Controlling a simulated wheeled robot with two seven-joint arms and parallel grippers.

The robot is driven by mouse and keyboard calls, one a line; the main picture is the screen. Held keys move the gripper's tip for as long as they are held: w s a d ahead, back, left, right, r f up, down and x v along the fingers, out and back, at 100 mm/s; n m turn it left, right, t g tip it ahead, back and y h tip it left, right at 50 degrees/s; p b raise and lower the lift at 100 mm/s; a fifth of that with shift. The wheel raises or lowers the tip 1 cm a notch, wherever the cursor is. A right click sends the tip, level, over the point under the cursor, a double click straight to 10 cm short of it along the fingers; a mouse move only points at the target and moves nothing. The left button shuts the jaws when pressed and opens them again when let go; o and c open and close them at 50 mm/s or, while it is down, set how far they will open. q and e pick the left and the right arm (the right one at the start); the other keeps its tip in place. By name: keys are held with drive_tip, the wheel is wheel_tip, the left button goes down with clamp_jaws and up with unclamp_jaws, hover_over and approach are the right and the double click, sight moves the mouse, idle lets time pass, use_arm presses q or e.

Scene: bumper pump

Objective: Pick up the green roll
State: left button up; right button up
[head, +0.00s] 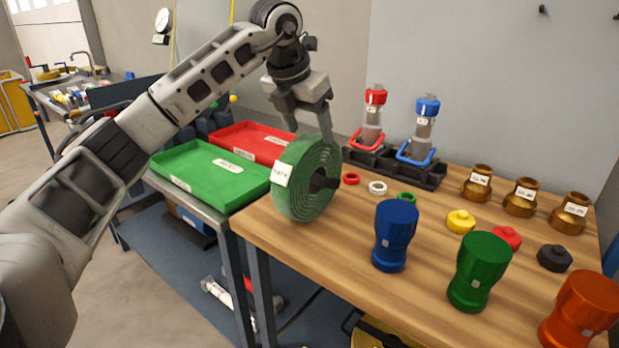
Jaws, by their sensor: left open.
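The green roll (307,178) stands on its edge at the left end of the wooden workbench. It has a white label on its left side and a dark core at its centre. My left gripper (308,127) is directly above the roll, pointing down, with its fingers apart. The fingertips are at the height of the roll's top edge. I cannot tell whether they touch it. Nothing is held between them. My right gripper is not in view.
A green tray (211,196) and a red tray (231,132) lie left of the roll. Blue (394,236), green (479,271) and orange (580,310) cups stand at the front right. Behind are small rings, caps, brass fittings (521,198) and a black rack (391,168) holding two pumps.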

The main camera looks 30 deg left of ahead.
sight(309, 136)
use_arm(q)
drive_tip(key=x, duration=0.5)
drive_tip(key=shift+s+a+f, duration=0.1)
drive_tip(key=shift+a+f, duration=0.05)
drive_tip(key=shift+f, duration=0.25)
clamp_jaws()
drive_tip(key=shift+r, duration=0.2)
